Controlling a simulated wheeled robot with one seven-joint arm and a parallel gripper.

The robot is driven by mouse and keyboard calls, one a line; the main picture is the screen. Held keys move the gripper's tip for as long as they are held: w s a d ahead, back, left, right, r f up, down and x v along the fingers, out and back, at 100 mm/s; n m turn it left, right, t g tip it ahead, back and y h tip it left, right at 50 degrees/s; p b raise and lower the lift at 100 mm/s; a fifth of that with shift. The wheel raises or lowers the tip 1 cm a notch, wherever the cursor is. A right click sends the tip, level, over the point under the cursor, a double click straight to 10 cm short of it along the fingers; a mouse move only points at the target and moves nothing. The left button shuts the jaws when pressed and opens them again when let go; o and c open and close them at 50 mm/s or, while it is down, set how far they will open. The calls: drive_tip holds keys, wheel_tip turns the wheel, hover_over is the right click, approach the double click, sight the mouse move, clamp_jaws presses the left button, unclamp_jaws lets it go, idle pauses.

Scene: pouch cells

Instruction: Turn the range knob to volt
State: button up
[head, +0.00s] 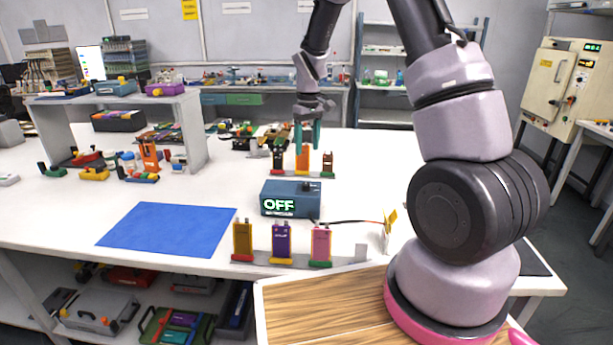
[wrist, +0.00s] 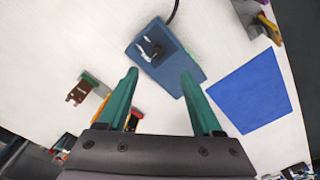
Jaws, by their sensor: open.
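The blue meter box (head: 291,199) stands on the white table, and its front display reads OFF. In the wrist view the top of the meter (wrist: 172,72) carries a dark range knob (wrist: 153,52) beside white markings too small to read. The knob also shows as a small dark bump on the meter's top (head: 309,187) in the head view. My gripper (head: 306,136) is above the table, behind and above the meter, pointing down. In the wrist view its green fingers (wrist: 160,76) are spread apart with nothing between them, and the knob lies beyond their tips.
A front rack holds yellow (head: 243,240), purple (head: 281,241) and pink (head: 320,243) pouch cells. A rear rack holds several more cells, one orange (head: 302,158). A blue mat (head: 165,232) lies left. A cable runs from the meter to a yellow-tipped stand (head: 390,218).

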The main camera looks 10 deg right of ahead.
sight(306, 183)
drive_tip(key=shift+n, duration=0.3)
drive_tip(key=f, duration=0.4)
drive_tip(key=w+f, duration=0.1)
drive_tip(key=f, duration=0.8)
drive_tip(key=shift+w+a+f, duration=0.1)
drive_tip(key=shift+w+f, duration=0.2)
drive_tip(key=shift+f, duration=0.05)
clamp_jaws()
